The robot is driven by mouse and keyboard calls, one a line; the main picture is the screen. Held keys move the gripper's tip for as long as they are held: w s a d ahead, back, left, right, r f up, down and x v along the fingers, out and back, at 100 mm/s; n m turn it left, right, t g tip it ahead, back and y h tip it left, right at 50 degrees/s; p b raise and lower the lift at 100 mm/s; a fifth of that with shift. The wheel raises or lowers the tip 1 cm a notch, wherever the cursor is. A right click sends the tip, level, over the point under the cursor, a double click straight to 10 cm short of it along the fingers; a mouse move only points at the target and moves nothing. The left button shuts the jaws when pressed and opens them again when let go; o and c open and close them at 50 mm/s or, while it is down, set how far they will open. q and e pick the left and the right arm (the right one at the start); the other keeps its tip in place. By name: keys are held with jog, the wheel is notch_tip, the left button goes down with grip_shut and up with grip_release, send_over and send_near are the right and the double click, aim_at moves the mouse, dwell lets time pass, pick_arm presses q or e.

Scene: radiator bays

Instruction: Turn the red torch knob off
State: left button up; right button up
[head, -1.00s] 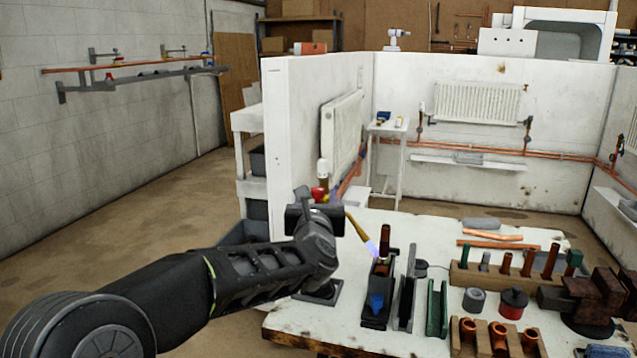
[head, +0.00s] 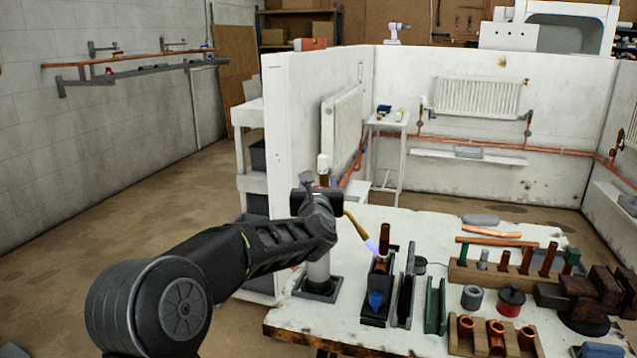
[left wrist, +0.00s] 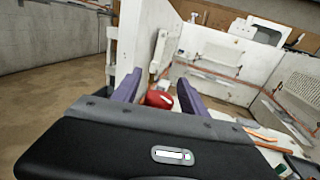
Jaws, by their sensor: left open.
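The torch stands upright on the workbench, its grey cylinder (head: 319,272) in a dark square base. Its brass nozzle (head: 357,227) slopes down to the right, with a bluish flame (head: 372,247) at the tip beside an upright copper pipe (head: 384,238). The red knob (left wrist: 160,99) shows in the left wrist view between the two purple fingers of my left gripper (left wrist: 158,90). The fingers are open, with a gap visible on the right; I cannot tell whether the left one touches. In the head view my left gripper (head: 322,190) hides the knob. My right gripper is not in view.
A dark clamp block (head: 378,300) and a green channel piece (head: 435,306) stand right of the torch. A wooden rack of copper fittings (head: 495,276) is further right. A white partition (head: 305,120) rises behind the torch.

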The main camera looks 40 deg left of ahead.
pick_arm(q)
jog(key=shift+c, duration=0.4)
grip_shut()
